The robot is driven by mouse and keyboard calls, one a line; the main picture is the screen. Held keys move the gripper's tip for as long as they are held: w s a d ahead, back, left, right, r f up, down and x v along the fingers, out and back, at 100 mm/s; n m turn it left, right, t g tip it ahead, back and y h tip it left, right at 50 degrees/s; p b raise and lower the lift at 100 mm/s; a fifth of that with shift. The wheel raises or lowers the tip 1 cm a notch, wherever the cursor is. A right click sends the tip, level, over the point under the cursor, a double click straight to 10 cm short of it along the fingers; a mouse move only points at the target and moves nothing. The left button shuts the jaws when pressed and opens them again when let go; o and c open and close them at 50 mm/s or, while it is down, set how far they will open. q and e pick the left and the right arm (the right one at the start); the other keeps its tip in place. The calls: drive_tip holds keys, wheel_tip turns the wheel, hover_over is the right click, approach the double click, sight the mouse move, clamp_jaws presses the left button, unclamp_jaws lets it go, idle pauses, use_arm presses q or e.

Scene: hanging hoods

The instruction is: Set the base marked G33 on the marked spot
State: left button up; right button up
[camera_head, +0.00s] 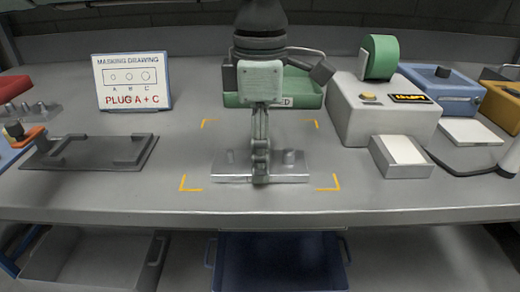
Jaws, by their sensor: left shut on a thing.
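A flat metal base (225,172) with short upright pegs is in the middle of the bench. No G33 mark can be read on it. My left gripper (260,168) points down over its middle and is shut on it, hiding part of it. Yellow corner marks (330,185) on the bench outline the marked spot. The base is between the two front marks, towards the front edge of the outline. I cannot tell whether it touches the bench or hangs just above. My right gripper is not in view.
A masking drawing sign (131,82) reads "PLUG A + C". A dark fixture (90,165) lies at left. A green tray (300,92) stands behind my gripper. A grey machine with a green roll (375,120) and a small box (400,158) stand at right. Bins hang below the bench.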

use_arm(q)
drive_tip(key=o, duration=1.2)
drive_tip(key=shift+f, duration=0.1)
drive_tip(key=shift+o, duration=2.2)
drive_tip(key=shift+r, duration=0.35)
wheel_tip(320, 180, up, 12)
drive_tip(key=shift+f, duration=0.15)
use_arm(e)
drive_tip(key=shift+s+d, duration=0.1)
